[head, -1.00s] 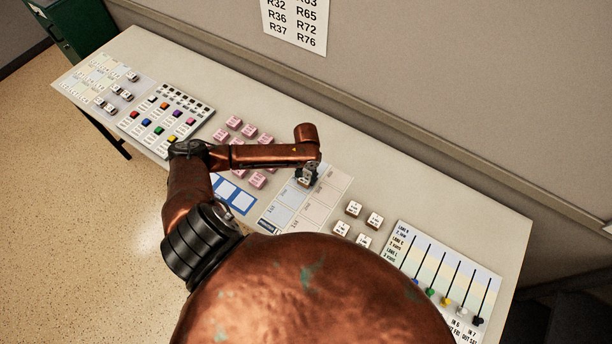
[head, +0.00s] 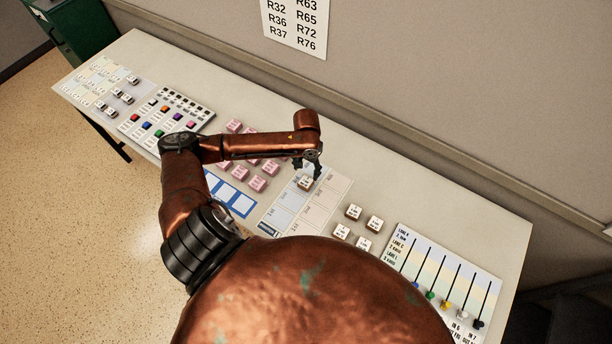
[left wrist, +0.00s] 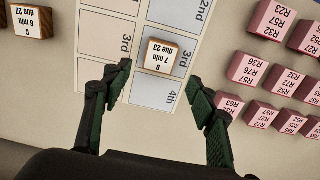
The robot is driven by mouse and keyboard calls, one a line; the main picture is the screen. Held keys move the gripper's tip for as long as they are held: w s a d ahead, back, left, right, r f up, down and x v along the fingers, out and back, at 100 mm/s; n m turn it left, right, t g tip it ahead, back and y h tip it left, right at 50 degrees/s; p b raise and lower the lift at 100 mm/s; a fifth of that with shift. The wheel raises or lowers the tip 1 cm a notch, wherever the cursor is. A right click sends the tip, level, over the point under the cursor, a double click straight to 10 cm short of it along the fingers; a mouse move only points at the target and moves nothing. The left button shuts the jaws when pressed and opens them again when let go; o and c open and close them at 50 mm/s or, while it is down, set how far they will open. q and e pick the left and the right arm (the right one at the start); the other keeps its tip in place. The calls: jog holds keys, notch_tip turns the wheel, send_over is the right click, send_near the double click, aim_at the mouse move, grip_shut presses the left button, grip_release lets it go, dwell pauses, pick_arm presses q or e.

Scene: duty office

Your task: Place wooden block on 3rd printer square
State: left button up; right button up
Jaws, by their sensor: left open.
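The wooden block (head: 305,184) with a white printed label lies on the two-column card (head: 318,212) in the head view. In the left wrist view the block (left wrist: 161,56) reads "B 7 min due 23" upside down. It sits on the square beside a "3rd" label, between the 2nd and 4th squares, in the column nearer the pink blocks. My left gripper (head: 308,168) is open and empty just above the block. In the left wrist view its fingers (left wrist: 161,78) stand apart on either side, not touching it. My right gripper is not in view.
Other wooden blocks (head: 354,212) stand right of the card. Pink blocks (head: 257,184) stand left of it, with a blue-framed strip (head: 232,195) nearer me. A slider panel (head: 450,275) is at the right end. A wall (head: 430,110) runs behind the desk.

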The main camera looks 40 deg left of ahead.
pick_arm(q)
jog(key=shift+r, duration=2.15)
